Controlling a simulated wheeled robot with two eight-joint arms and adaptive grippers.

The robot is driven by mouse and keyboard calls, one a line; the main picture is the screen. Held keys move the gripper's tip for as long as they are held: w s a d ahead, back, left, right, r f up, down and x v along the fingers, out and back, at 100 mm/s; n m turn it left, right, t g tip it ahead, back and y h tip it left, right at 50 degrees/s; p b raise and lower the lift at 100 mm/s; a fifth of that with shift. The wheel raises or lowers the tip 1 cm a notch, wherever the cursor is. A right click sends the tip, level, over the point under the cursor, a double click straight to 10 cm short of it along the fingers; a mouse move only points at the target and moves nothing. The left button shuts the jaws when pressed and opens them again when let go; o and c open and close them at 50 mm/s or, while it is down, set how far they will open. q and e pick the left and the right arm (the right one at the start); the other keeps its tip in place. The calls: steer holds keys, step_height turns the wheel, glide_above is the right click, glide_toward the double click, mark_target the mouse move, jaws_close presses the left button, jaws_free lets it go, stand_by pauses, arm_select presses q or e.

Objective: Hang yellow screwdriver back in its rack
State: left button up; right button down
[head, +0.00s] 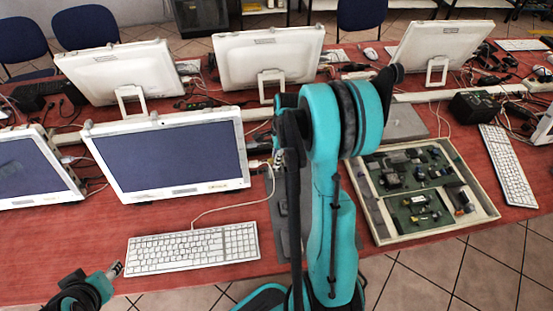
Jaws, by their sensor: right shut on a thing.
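My right arm (333,230) stands large in the middle of the head view. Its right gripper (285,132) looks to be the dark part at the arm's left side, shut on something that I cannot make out. A dark and teal part of my left arm (78,292) shows at the bottom left corner, with a small silvery tip beside it. Its jaws are not clear. I cannot pick out a yellow screwdriver or its rack in this view. The arm hides the table's middle.
A keyboard (193,249) and a monitor (168,158) stand on the red table (60,262), with more monitors behind. A shallow tray (480,218) of small electronic parts lies right of my arm. Another keyboard (508,168) and loose cables lie farther right.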

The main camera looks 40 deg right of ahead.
steer(key=shift+f+b, duration=0.6)
steer(key=shift+f, duration=0.05)
stand_by(0.3)
steer(key=c, duration=1.5)
jaws_free()
steer(key=shift+o, duration=0.2)
steer(key=shift+r, duration=0.1)
step_height(320, 180, up, 12)
steer(key=d, duration=0.1)
steer(key=shift+s+d, duration=0.15)
steer(key=shift+s, duration=0.2)
step_height(320, 180, up, 6)
steer(key=p, duration=0.5)
